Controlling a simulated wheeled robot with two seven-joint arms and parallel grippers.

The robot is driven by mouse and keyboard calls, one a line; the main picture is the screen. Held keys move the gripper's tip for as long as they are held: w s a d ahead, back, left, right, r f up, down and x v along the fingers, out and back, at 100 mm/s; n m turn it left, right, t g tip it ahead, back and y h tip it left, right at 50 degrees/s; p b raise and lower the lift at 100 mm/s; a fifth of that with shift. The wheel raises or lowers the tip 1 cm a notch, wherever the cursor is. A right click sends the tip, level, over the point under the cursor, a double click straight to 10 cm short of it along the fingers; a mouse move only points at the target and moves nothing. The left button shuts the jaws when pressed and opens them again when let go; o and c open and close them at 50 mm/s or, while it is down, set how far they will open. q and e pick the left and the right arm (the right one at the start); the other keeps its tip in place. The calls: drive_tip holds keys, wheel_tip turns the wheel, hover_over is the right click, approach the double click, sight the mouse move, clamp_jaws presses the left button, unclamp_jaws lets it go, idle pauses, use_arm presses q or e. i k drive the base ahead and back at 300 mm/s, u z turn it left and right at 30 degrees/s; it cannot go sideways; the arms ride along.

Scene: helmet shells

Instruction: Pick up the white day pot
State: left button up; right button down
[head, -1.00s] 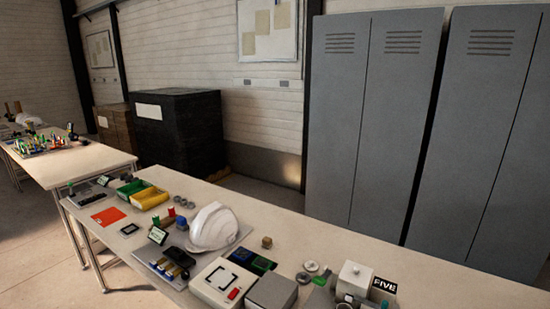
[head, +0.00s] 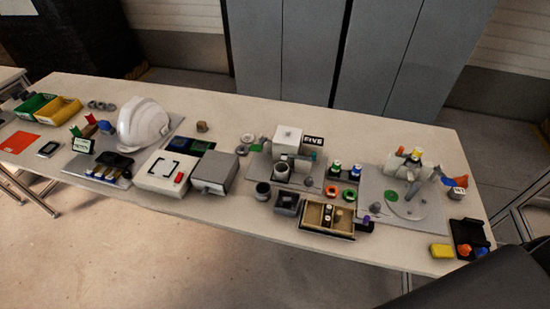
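A white squarish lidded container (head: 288,139) with a small knob on top stands on a grey base near the middle of the table (head: 226,119), beside a black "FIVE" sign (head: 313,140). It may be the white day pot, but I cannot read any label on it. Another white piece (head: 403,168), with a yellow part on top, stands on a grey plate (head: 424,207) further right and is too small to make out. Neither of my grippers shows in the head view.
A white helmet shell (head: 143,124) stands left of centre. A white device (head: 166,174) and a grey box (head: 214,174) lie between it and the container. Dark cups (head: 263,191) and a tan divided tray (head: 314,216) sit in front. The table's back strip is mostly clear.

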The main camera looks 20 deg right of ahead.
sight(281, 170)
drive_tip(key=u, duration=1.3)
drive_tip(key=k, duration=1)
drive_tip(key=z, duration=1.65)
drive_tip(key=i, duration=0.5)
